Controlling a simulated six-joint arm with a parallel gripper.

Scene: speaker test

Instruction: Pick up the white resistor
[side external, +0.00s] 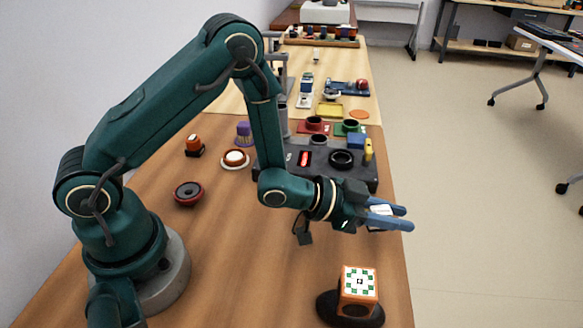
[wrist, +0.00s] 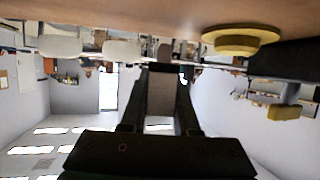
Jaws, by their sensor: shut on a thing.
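My gripper (side external: 402,217) is held in the air near the right edge of the wooden table, with its blue fingers pointing right. It is shut on a small white piece, which I take to be the white resistor (side external: 380,210); the fingers hide part of it. In the wrist view, the dark fingers of my gripper (wrist: 160,80) flank a grey-brown block (wrist: 161,95) in shadow. I cannot tell its true colour there.
An orange cube with a white and green top (side external: 359,283) sits on a black round base at the front right. A dark board (side external: 330,178) with several parts lies behind my gripper. A dark red speaker-like disc (side external: 188,193) lies at left. The table's middle is clear.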

